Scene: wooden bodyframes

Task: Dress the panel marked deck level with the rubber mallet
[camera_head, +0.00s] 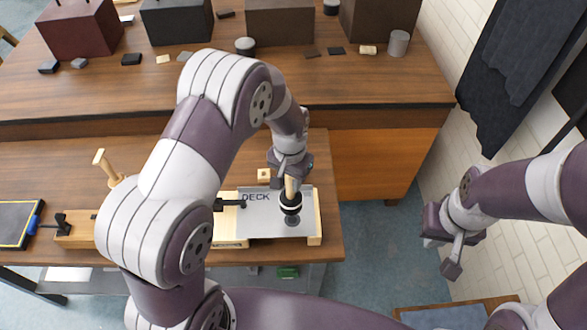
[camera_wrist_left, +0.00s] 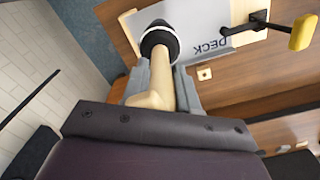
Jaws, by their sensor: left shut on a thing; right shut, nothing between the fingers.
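The panel marked DECK (camera_head: 262,222) is a grey metal sheet on a wooden frame at the right end of the near bench. It also shows in the left wrist view (camera_wrist_left: 207,38). The rubber mallet has a pale wooden handle and a black head with a white band (camera_head: 290,203); its head shows in the left wrist view (camera_wrist_left: 159,40). My left gripper (camera_head: 290,180) is shut on the mallet's handle, with the head low over the panel's right part. I cannot tell whether the head touches the sheet. My right gripper (camera_head: 452,238) is shut and empty, off the bench at the right.
Black clamps grip the panel's left side; one with a yellow handle (camera_wrist_left: 302,32) shows in the left wrist view. A small wooden block (camera_head: 264,175) lies behind the panel. Large boxes (camera_head: 278,22) stand on the far bench. Open floor (camera_head: 370,250) lies to the right.

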